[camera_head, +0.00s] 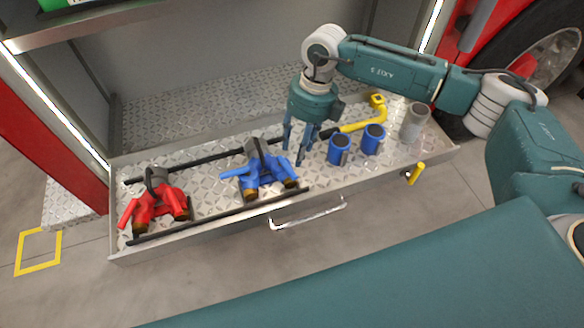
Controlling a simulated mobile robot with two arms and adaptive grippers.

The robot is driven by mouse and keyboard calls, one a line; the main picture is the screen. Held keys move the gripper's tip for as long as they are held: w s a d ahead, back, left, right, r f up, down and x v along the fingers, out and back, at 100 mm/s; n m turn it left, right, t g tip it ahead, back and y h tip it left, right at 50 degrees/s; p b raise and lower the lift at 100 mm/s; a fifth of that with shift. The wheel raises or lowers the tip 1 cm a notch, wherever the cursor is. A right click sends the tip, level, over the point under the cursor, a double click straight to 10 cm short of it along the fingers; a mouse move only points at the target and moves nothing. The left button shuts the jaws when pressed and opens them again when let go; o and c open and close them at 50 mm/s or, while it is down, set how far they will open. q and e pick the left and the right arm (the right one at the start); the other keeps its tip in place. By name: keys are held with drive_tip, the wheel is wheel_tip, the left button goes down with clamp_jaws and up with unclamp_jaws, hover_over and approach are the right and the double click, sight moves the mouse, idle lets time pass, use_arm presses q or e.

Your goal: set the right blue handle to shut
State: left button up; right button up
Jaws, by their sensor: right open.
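A blue pump fitting (264,170) with a grey-black top and brass-coloured outlets sits near the middle of the pull-out tray (205,215). Blue handle parts show on it, one sticking out to its left; the right blue handle's exact position is too small to tell. My right gripper (295,153) points down, open and empty, just to the right of the blue fitting. Its fingers partly overlap the fitting's right edge in the picture; I cannot tell whether they touch. My left gripper is not in view.
A similar red fitting (156,204) stands at the tray's left. Two blue cylinders (340,148), a grey cylinder (414,122) and a yellow bent tool (362,122) lie right of my gripper. Dark rails run along the tray. A silver handle (307,214) is on its front.

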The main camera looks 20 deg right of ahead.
sight(291, 173)
drive_tip(key=f, duration=0.3)
drive_tip(key=a+f+p, duration=0.1)
drive_tip(key=f, duration=0.2)
drive_tip(key=a+f, duration=0.1)
drive_tip(key=f, duration=0.2)
drive_tip(key=shift+s, duration=0.2)
drive_tip(key=shift+r, duration=0.1)
clamp_jaws()
